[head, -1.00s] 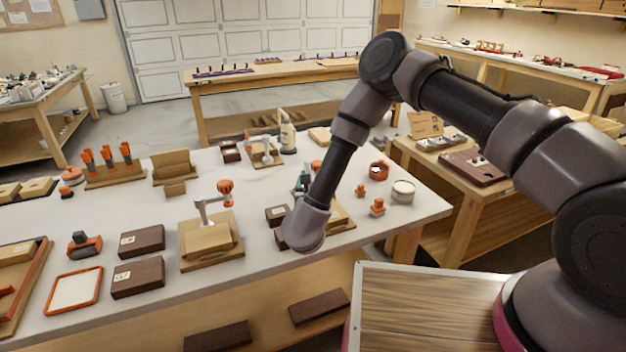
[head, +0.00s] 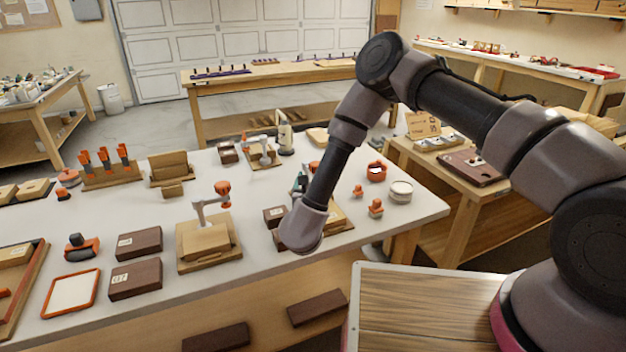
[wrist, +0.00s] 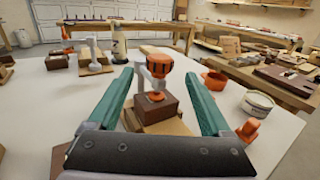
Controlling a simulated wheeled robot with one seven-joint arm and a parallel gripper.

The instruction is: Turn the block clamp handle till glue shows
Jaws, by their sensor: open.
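A grey clamp with an orange handle (wrist: 158,60) stands on a light wooden board (wrist: 172,126) in the wrist view. Its screw foot is over a dark brown block (wrist: 154,108); whether the two touch is hard to tell. I see no glue at the block. My gripper (wrist: 158,73) is open, its teal fingers on either side of the handle in the picture, with nothing held. How far the handle is from the fingertips is unclear. In the head view my gripper (head: 300,182) is largely hidden by my wrist, which also covers most of this clamp and board (head: 338,217).
Another orange-handled clamp (head: 212,200) stands on a board to the left, with dark blocks (head: 136,280) beside it. A glue bottle (head: 285,138) is behind. Orange stamps (head: 375,208), an orange cup (head: 376,171) and a round tin (head: 400,191) stand to the right.

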